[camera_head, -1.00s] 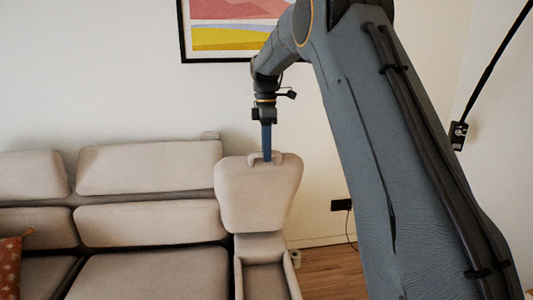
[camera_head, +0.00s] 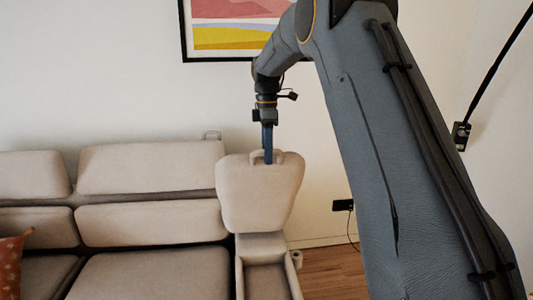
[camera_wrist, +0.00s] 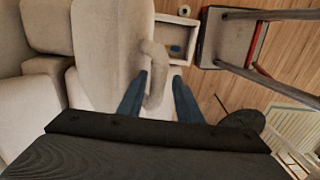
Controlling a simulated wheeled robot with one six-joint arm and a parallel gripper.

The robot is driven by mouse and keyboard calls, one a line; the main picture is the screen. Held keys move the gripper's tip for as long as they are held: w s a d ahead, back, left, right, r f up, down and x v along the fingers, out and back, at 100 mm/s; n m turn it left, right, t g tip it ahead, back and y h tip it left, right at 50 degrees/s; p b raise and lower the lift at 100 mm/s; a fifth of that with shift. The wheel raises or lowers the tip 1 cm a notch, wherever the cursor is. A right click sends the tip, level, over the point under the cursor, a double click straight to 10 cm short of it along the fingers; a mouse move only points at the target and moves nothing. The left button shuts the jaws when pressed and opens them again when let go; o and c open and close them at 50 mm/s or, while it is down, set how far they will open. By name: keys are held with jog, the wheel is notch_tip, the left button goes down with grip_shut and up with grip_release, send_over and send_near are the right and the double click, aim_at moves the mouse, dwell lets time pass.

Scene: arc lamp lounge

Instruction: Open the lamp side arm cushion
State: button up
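The lamp side arm cushion (camera_head: 258,200) is a beige padded lid standing raised and upright at the right end of the sofa. It shows close up in the wrist view (camera_wrist: 105,45). A beige loop handle (camera_head: 281,157) sits on its top edge. My gripper (camera_head: 268,160) points down at this handle from above. In the wrist view, the blue fingers of my gripper (camera_wrist: 160,76) stand apart with the handle (camera_wrist: 155,85) between them; a gap shows beside the right finger. The open arm compartment (camera_head: 240,272) lies below the cushion; a small blue item (camera_wrist: 175,49) shows inside it.
The beige sofa (camera_head: 150,275) fills the left, with an orange pillow (camera_head: 12,262) at its edge. A framed picture (camera_head: 225,38) hangs on the wall behind my arm. A dark-framed piece of furniture (camera_wrist: 225,42) stands near the compartment.

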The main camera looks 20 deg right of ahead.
jog(key=shift+w+r+b, duration=0.2)
jog(key=shift+r+b, duration=0.7)
jog(key=shift+r, duration=3)
